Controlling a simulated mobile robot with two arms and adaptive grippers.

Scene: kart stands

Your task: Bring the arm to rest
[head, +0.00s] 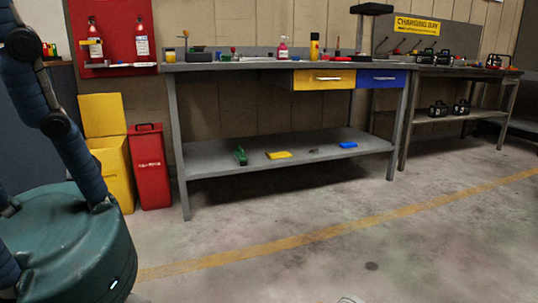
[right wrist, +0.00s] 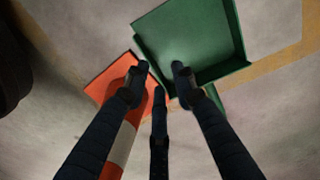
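My right gripper (right wrist: 159,78) shows in the right wrist view with its dark fingers spread apart and nothing between them. In the head view, part of my dark blue arm runs down the left edge above my teal base. Neither gripper shows in the head view.
A grey workbench (head: 280,150) with yellow and blue drawers stands ahead. A red bin (head: 150,170) and a yellow bin (head: 113,168) stand left of it. A second bench (head: 455,118) with chargers stands at right.

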